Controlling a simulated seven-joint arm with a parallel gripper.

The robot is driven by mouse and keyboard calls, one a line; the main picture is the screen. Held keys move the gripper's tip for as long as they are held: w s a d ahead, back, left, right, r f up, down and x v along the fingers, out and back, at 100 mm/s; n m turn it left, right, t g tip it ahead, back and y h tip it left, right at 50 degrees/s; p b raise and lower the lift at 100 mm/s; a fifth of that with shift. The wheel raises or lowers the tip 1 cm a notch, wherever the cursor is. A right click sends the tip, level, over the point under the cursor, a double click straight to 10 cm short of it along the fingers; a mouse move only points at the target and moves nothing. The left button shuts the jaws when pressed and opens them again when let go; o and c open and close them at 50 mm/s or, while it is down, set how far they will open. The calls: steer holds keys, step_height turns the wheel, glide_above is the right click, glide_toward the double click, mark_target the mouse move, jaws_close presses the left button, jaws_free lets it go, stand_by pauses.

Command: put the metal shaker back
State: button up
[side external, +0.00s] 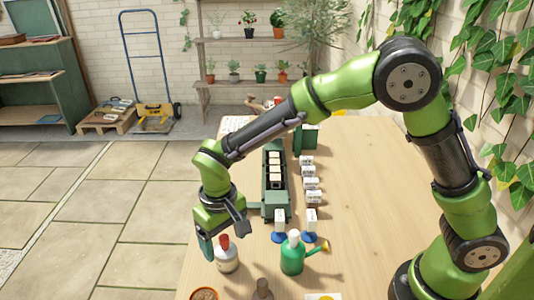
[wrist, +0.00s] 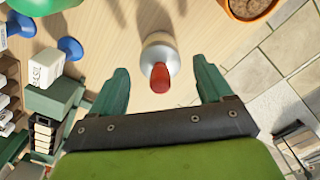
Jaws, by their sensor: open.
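A silver-grey container with a red cap (side external: 226,255), which looks like the metal shaker, stands upright on the wooden table near its left edge. In the wrist view the shaker (wrist: 160,50) is centred ahead of my gripper, its red cap between the fingertips. My gripper (side external: 219,238) is open, low over the table's left edge beside the shaker. Both green fingers of my gripper (wrist: 160,72) show in the wrist view, with a gap on each side of the shaker. I cannot tell how far the fingertips are above the table.
A green watering can (side external: 293,255) stands right of the shaker. A brown-grey object (side external: 262,290) and a terracotta pot (side external: 205,294) are at the front. White labelled blocks (side external: 311,183) and a green rack (side external: 275,212) stand behind. Bare table (side external: 370,200) lies to the right.

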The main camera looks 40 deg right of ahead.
step_height(320, 180, up, 9)
steer(key=shift+r, duration=0.2)
steer(key=shift+d+r, duration=0.15)
steer(key=shift+r, duration=0.15)
steer(key=s+d+r+m+t+y, duration=0.1)
steer(key=s+d+r+t, duration=0.1)
steer(key=s+d+r, duration=0.3)
steer(key=s+d+r+m+t+y, duration=0.1)
steer(key=s+d+r, duration=0.15)
steer(key=d, duration=0.45)
steer(key=s+d+m+t, duration=0.2)
steer(key=s+d+t, duration=0.2)
steer(key=s+d, duration=0.2)
steer(key=shift+s+d+r, duration=0.15)
steer(key=shift+s+d, duration=0.2)
